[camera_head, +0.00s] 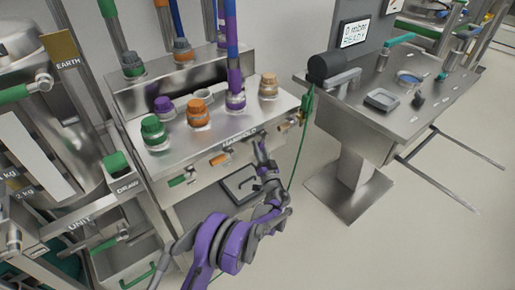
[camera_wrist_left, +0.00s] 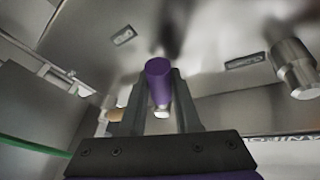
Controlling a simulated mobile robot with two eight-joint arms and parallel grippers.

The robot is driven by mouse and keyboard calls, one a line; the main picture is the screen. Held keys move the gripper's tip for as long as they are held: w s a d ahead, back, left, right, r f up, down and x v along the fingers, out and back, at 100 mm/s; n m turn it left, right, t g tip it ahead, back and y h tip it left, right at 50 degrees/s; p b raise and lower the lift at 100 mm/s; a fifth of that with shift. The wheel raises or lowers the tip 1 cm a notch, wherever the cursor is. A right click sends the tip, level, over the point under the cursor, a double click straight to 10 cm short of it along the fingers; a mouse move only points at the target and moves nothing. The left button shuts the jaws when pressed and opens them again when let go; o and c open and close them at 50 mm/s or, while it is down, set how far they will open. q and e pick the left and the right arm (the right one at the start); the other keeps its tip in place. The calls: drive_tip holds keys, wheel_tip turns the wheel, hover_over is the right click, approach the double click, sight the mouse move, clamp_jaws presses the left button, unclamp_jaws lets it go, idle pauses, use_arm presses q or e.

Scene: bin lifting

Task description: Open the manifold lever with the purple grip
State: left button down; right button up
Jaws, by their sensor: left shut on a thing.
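The manifold (camera_head: 225,148) is a steel bench front with a row of levers below its top edge. The purple grip (camera_wrist_left: 158,70) shows in the left wrist view as a short purple cylinder between my left fingers. My left gripper (camera_head: 259,148), on the purple arm, reaches the manifold front from below. It also shows in the left wrist view (camera_wrist_left: 160,98), shut on the purple grip. In the head view the fingers mostly hide this grip and its lever. My right gripper is in neither view.
A green lever grip (camera_head: 178,181) and an orange lever grip (camera_head: 220,160) sit left of my left gripper. A green cable (camera_head: 297,150) hangs to its right. Coloured caps (camera_head: 153,130) stand on top. A steel table (camera_head: 400,100) stands right, with clear floor below.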

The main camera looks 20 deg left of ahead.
use_arm(q)
drive_tip(key=n, duration=0.1)
drive_tip(key=n+y+b, duration=0.1)
drive_tip(key=n, duration=0.1)
drive_tip(key=w+d+f+n+y, duration=0.1)
drive_tip(key=shift+w, duration=0.1)
drive_tip(key=shift+w+d+r+n+g+y+b, duration=0.15)
drive_tip(key=shift+n+y+b, duration=0.15)
drive_tip(key=shift+n, duration=0.35)
drive_tip(key=shift+w+d+f+n+g+y+b, duration=0.15)
drive_tip(key=shift+n+y, duration=0.15)
drive_tip(key=shift+n, duration=0.4)
drive_tip(key=shift+w+d+r+n+g+y+b, duration=0.15)
drive_tip(key=shift+n+y+b, duration=0.15)
drive_tip(key=shift+n, duration=0.35)
drive_tip(key=c, duration=0.6)
unclamp_jaws()
drive_tip(key=p+v, duration=0.1)
drive_tip(key=v, duration=0.9)
drive_tip(key=shift+s+d+f, duration=0.2)
drive_tip(key=shift+s+f, duration=0.05)
